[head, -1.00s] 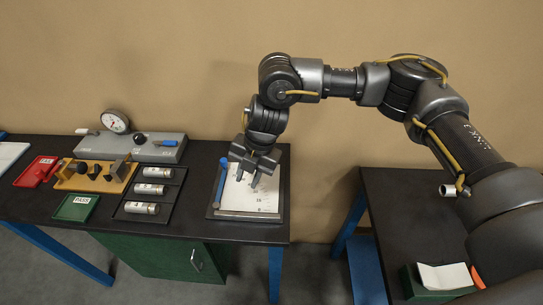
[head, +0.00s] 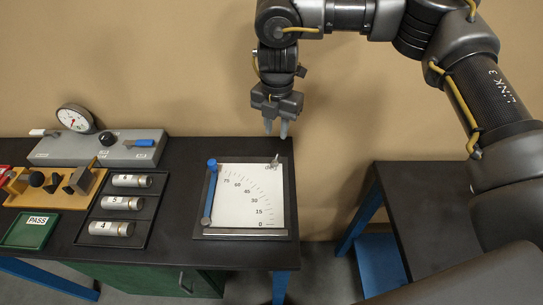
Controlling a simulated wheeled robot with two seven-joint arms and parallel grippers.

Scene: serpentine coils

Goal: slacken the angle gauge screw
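The angle gauge (head: 246,206) is a dark-framed board with a white scale marked from 0 to 75, lying on the dark bench. A blue arm (head: 210,192) runs upright along the scale's left side, with a round blue knob at its far end. A small silver wing-shaped screw (head: 275,162) stands at the gauge's far right corner. My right gripper (head: 276,130) points down just above and behind this screw in the picture. Its two fingers are apart with nothing between them, and no contact shows. My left gripper is out of view.
Left of the gauge are a black tray (head: 147,226) with several labelled cylinders, a green PASS box (head: 30,231), a yellow block stand (head: 70,198) and a grey dial device (head: 78,151). A gap separates this bench from a dark table (head: 405,215) at right.

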